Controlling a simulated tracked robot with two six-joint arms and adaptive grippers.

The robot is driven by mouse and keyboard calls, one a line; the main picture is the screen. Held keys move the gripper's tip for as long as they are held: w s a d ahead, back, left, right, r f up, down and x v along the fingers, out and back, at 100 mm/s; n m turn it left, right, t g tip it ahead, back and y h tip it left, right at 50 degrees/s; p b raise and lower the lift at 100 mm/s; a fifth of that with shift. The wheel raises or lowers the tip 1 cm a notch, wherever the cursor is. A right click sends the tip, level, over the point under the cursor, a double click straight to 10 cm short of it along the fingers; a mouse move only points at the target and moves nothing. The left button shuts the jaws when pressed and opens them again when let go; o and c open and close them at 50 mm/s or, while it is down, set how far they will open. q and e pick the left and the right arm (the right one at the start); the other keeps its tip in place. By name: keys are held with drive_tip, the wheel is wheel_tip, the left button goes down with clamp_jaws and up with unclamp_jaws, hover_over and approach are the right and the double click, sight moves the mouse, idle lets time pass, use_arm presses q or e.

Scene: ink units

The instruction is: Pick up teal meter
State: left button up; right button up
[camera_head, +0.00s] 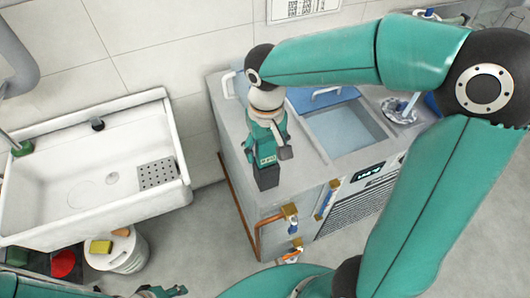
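A small teal block with pale markings and a dark lower end, which looks like the teal meter (265,159), is at the left part of the counter top. My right gripper (273,143) reaches down over it, with a dark fingertip at its right side. The gripper overlaps the block and both are teal, so I cannot tell whether the fingers are closed on it or whether it touches the counter. My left gripper (162,291) is partly in view at the bottom edge, far from the block, and its opening is unclear.
The counter unit (303,184) has a sunken basin (343,130) with a blue rim and copper pipes (243,208) at its front. A white sink (88,190) stands at the left. Below it are a white drum (128,258) with a yellow sponge (101,247) and a red item (63,263).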

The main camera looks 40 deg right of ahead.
drive_tip(key=c, duration=1)
drive_tip(key=shift+o, duration=0.2)
drive_tip(key=shift+r, duration=0.2)
